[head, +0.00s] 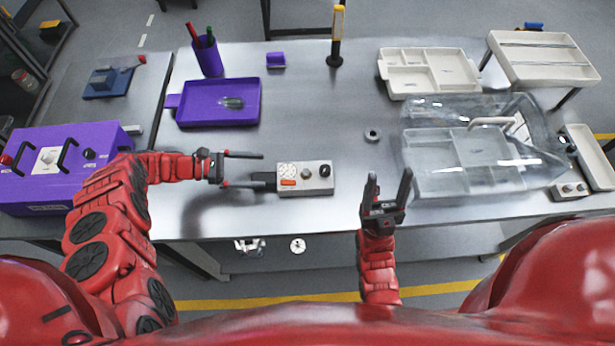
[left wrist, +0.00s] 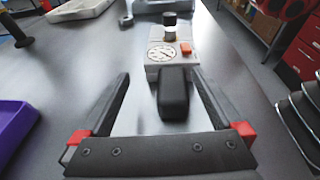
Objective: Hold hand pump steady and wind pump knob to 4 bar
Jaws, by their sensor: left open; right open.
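The hand pump (head: 318,187) is a light grey box lying on the metal table, with a round white gauge (left wrist: 161,54), an orange part (left wrist: 185,48), a black knob (head: 324,171) and a grey knob (head: 306,174). Its dark handle (left wrist: 173,92) points left, towards my left gripper. The gauge reading is too small to tell. My left gripper (head: 258,169) is open; in the left wrist view its fingers (left wrist: 161,76) stand on either side of the handle, without visible grip. My right gripper (head: 388,180) is open and empty at the table's front edge, right of the pump.
A purple tray (head: 183,119) and pen cup (head: 207,60) stand behind left, a purple box (head: 60,175) at far left. A clear cover (head: 555,150) over a divided tray and a white organizer (head: 385,70) fill the right. A small ring (head: 372,135) lies behind the right gripper.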

